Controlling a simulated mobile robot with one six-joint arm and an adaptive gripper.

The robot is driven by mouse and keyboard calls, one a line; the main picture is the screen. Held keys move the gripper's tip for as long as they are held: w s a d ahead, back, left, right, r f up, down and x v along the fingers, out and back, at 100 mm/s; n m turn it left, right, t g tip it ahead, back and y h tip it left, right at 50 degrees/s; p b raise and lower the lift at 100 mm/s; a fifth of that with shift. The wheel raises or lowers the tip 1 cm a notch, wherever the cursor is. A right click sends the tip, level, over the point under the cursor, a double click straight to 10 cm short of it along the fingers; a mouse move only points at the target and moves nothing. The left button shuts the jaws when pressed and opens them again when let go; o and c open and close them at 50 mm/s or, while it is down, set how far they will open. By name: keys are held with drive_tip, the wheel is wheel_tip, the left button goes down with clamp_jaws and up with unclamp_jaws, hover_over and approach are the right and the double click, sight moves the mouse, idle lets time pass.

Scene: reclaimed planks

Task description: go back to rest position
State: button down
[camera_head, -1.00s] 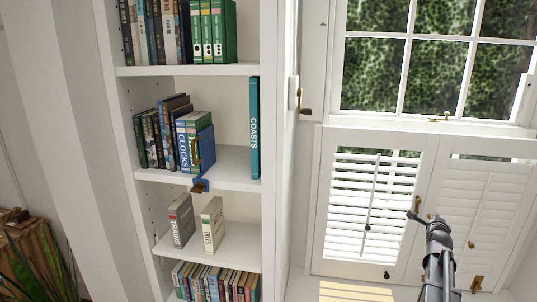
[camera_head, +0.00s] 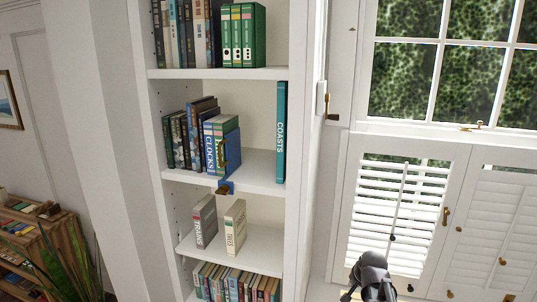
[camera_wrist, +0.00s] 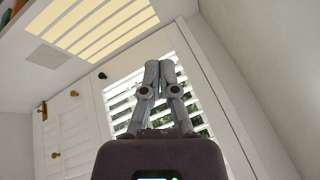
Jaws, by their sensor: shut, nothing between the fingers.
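My gripper shows in the wrist view (camera_wrist: 160,68) with its two grey fingers together and nothing between them. It points toward the white louvred shutters (camera_wrist: 122,100), apart from them as far as I can tell. In the head view, a dark part of my arm shows at the bottom right, in front of the left shutter (camera_head: 400,205). The fingertips cannot be made out there.
A white bookcase (camera_head: 226,73) stands left of the window, with books on several shelves. A blue bookend (camera_head: 232,150) stands beside the books on the middle shelf, and a teal COASTS book (camera_head: 280,132) leans upright at its right. A plant (camera_head: 75,262) and a wooden crate shelf are at lower left.

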drive_tip(key=s+a+f+n+g, duration=0.2)
drive_tip(key=s+a+n+g, duration=0.3)
drive_tip(key=s+a, duration=0.5)
drive_tip(key=s+n, duration=0.2)
drive_tip(key=s, duration=0.1)
drive_tip(key=shift+s+a+n+g, duration=0.25)
drive_tip(key=shift+n+g, duration=0.05)
drive_tip(key=shift+n, duration=0.1)
drive_tip(key=shift+f, duration=0.1)
